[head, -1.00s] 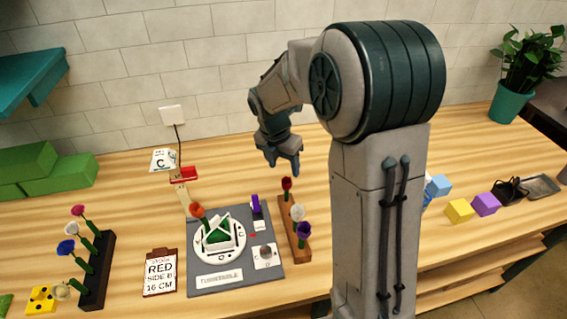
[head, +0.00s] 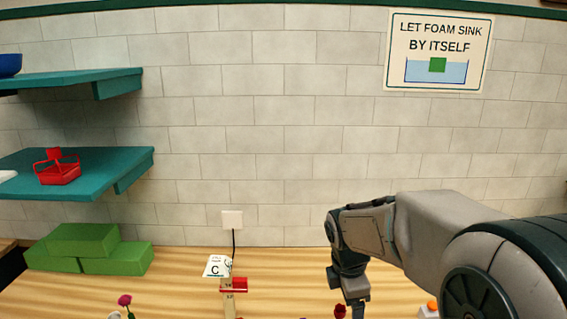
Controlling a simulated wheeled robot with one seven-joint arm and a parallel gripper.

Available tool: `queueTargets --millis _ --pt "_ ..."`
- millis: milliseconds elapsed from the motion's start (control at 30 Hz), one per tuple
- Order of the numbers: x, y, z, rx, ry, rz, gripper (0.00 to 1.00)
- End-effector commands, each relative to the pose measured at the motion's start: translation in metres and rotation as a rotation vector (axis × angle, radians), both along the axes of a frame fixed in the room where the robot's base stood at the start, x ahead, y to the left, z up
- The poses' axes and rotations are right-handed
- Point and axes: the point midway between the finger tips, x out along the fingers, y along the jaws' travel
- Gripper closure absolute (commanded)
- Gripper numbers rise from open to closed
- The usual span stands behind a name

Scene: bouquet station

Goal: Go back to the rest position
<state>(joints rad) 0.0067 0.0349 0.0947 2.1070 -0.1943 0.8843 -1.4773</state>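My gripper (head: 355,303) hangs pointing down at the bottom of the head view, right of the middle. Its fingertips run to the lower frame edge, so whether they are apart or together is not clear. I see nothing held in it. My arm reaches in from the right side. The top of a red flower (head: 340,311) shows just left of my gripper; I cannot tell how far apart they are in depth.
Green blocks (head: 88,249) are stacked at the left on the wooden counter (head: 180,287). A card marked C (head: 216,267) and a red piece (head: 236,285) stand mid-counter. Teal shelves (head: 85,170) jut from the tiled wall, one bearing a red basket (head: 58,168). A foam sign (head: 438,52) hangs upper right.

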Motion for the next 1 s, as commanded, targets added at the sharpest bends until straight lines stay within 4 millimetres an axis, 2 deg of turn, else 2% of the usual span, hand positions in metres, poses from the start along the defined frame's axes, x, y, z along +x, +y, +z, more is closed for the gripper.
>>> queueTargets --millis 33,300,600,800,1000 --pt "-0.012 -0.001 0.005 0.020 -0.030 -0.100 0.19" --pt "-0.072 -0.005 0.022 0.167 -0.160 -0.679 0.19" --pt "-0.134 -0.005 0.022 0.373 -0.251 -1.293 0.19" --pt "-0.158 -0.004 0.017 0.469 -0.265 -1.547 0.19" --pt "-0.163 -0.004 0.016 0.494 -0.265 -1.618 0.19"
